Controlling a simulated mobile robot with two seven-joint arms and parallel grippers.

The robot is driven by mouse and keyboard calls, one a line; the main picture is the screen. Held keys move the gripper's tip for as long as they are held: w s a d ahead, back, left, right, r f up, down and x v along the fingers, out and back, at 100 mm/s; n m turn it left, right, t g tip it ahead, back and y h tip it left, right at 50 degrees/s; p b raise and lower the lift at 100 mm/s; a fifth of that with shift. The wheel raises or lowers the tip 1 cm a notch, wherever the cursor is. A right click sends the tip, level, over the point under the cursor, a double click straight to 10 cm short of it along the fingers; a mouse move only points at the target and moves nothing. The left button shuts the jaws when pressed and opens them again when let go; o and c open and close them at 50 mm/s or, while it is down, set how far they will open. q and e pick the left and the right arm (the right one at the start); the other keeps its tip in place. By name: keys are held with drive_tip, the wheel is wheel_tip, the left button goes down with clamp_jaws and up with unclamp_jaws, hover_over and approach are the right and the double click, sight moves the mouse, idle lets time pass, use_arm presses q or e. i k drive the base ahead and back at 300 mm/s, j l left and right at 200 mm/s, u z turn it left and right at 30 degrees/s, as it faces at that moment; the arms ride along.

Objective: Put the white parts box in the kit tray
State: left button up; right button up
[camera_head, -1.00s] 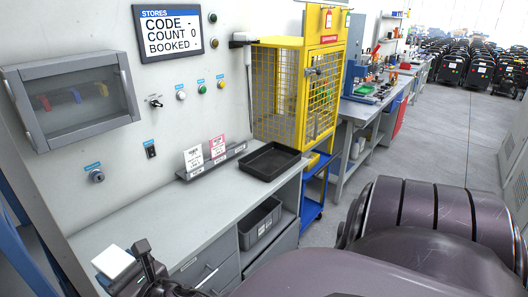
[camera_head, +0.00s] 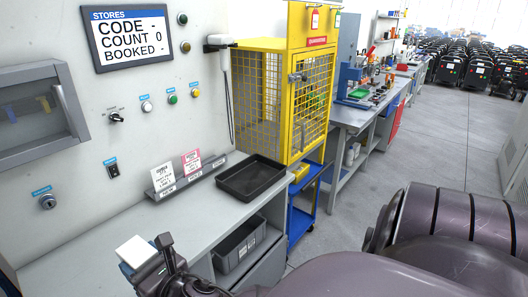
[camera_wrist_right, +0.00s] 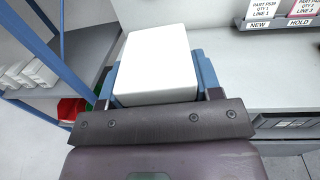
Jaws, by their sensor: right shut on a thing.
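The white parts box (camera_head: 135,252) is at the lower left of the head view, held in my right gripper (camera_head: 146,264). In the right wrist view the white box (camera_wrist_right: 157,62) sits between the blue-padded fingers, which are shut on it. The black kit tray (camera_head: 232,192) lies on the grey bench to the right of and beyond the box, apart from it. No contents show in the tray. My left gripper is not in view.
The grey bench (camera_head: 100,247) is clear between gripper and tray. A card rack (camera_head: 190,176) stands behind the tray's left side. A yellow mesh cage (camera_head: 285,95) stands beyond the tray. A grey bin (camera_head: 236,247) sits below the bench top.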

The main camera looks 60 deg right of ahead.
sight(239, 189)
drive_tip(key=l+z, duration=0.15)
drive_tip(key=l, duration=0.5)
drive_tip(key=i+l+z, duration=0.2)
drive_tip(key=l, duration=0.4)
drive_tip(key=k+l, duration=0.05)
